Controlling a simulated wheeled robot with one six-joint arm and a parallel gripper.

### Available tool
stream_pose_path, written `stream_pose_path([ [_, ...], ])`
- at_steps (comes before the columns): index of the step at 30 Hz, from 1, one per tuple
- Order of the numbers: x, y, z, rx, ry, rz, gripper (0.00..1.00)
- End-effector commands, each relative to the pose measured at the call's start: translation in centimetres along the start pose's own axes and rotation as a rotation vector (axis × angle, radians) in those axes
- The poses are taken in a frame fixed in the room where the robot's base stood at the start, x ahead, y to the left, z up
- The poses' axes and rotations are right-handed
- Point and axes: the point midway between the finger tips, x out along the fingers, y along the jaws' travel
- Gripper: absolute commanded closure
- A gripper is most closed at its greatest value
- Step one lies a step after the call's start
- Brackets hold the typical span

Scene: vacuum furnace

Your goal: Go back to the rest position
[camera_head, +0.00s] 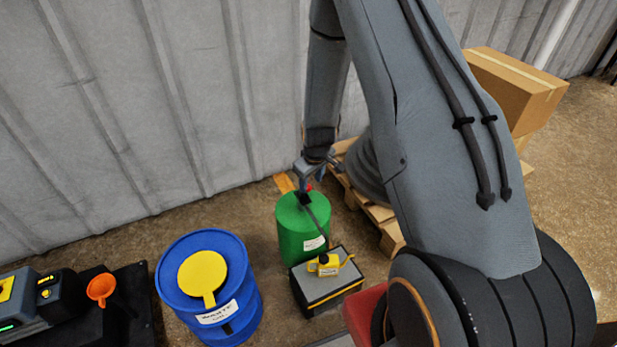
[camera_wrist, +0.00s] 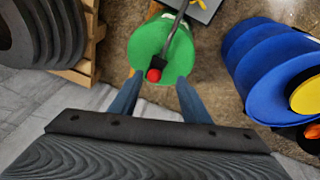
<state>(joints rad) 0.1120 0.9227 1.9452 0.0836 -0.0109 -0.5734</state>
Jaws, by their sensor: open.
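My gripper (camera_head: 312,177) is above the far edge of a green drum (camera_head: 303,240) in the head view. In the wrist view my gripper (camera_wrist: 157,88) shows two blue fingers spread apart with nothing held between them. A dark rod with a red tip (camera_wrist: 153,75) lies over the green drum (camera_wrist: 148,38), just beyond the fingers. I cannot tell whether a finger touches it. In the head view the rod (camera_head: 319,219) runs from the drum top towards a yellow device on a grey-topped box. My arm hides part of the scene on the right.
A blue drum (camera_head: 243,304) with a yellow lid piece (camera_head: 203,275) stands left of the green drum. The grey-topped box (camera_head: 328,290) is in front. A pallet (camera_head: 389,230) and a cardboard box (camera_head: 512,88) are right. A corrugated wall (camera_head: 150,100) is close behind.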

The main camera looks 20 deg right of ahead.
Motion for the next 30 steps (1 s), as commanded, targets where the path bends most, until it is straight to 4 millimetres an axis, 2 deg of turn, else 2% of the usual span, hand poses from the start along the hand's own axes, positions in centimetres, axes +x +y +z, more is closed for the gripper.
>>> stream_pose_path([
  [6, -0.2, 0.0, 0.0, 0.002, 0.0, -0.001, 0.57],
  [8, -1.0, -0.1, -0.1, 0.006, -0.002, -0.003, 0.57],
  [10, -2.8, -0.4, -0.1, 0.02, -0.009, -0.009, 0.57],
  [14, -8.1, -1.5, 0.3, 0.063, -0.034, -0.026, 0.57],
  [18, -14.7, -3.3, 1.6, 0.122, -0.072, -0.047, 0.57],
  [20, -17.4, -4.0, 2.4, 0.148, -0.088, -0.055, 0.57],
  [24, -23.4, -6.1, 4.8, 0.207, -0.131, -0.071, 0.57],
  [30, -31.0, -9.0, 9.3, 0.289, -0.193, -0.085, 0.57],
])
